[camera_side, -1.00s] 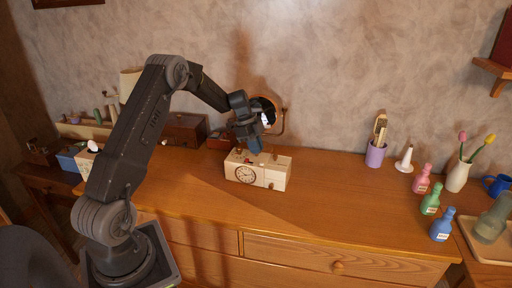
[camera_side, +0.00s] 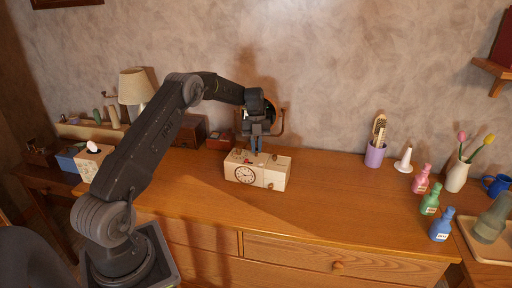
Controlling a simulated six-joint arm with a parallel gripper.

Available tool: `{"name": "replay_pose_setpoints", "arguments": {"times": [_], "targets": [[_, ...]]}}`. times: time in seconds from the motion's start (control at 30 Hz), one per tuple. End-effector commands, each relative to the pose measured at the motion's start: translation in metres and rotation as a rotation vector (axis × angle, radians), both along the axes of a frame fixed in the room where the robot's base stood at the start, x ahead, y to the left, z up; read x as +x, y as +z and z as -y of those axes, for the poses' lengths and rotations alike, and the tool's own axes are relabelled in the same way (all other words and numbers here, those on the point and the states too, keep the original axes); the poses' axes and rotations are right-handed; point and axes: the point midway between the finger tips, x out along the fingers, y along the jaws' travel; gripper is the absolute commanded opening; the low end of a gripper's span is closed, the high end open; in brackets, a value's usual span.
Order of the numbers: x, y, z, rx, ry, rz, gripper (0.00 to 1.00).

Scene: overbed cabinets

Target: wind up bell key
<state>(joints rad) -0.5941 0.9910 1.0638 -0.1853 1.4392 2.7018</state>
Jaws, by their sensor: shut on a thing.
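A cream box-shaped clock (camera_side: 274,174) with a round dial (camera_side: 245,175) on its front stands upright on the wooden dresser top. Small red and dark parts show on its top.
A purple cup with brushes (camera_side: 375,154), a white cone (camera_side: 404,158) and several coloured bottles (camera_side: 430,199) stand to the right. The dresser top (camera_side: 330,190) between is clear.

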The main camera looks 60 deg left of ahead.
Motion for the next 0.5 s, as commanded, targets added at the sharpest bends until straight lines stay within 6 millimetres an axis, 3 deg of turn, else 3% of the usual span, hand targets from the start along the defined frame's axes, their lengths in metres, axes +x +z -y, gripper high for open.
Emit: {"name": "replay_pose_setpoints", "arguments": {"times": [0.5], "targets": [[0.0015, 0.0001, -0.0005, 0.005, -0.294, 0.003, 0.0]]}}
